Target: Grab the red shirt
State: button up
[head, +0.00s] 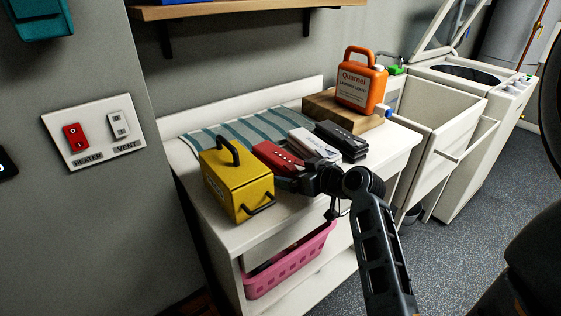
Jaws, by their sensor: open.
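The red shirt (272,155) lies folded on the white table (309,203), between a yellow box and a folded white shirt. Small light button-like marks run along it. My gripper (284,182) is at the near end of the red shirt, open, with its fingers pointing left toward it. The fingers partly cover that near end. I cannot tell whether they touch the cloth.
The yellow box (236,185) with black handles stands close left. The white shirt (314,143) and a black shirt (341,140) lie right. An orange jug (361,80) stands on a wooden block (331,109) behind. A pink basket (290,269) sits below.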

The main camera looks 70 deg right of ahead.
jog(key=shift+w+f, duration=0.1)
jog(key=shift+w, duration=0.05)
jog(key=c, duration=1.1)
jog(key=shift+r, duration=0.2)
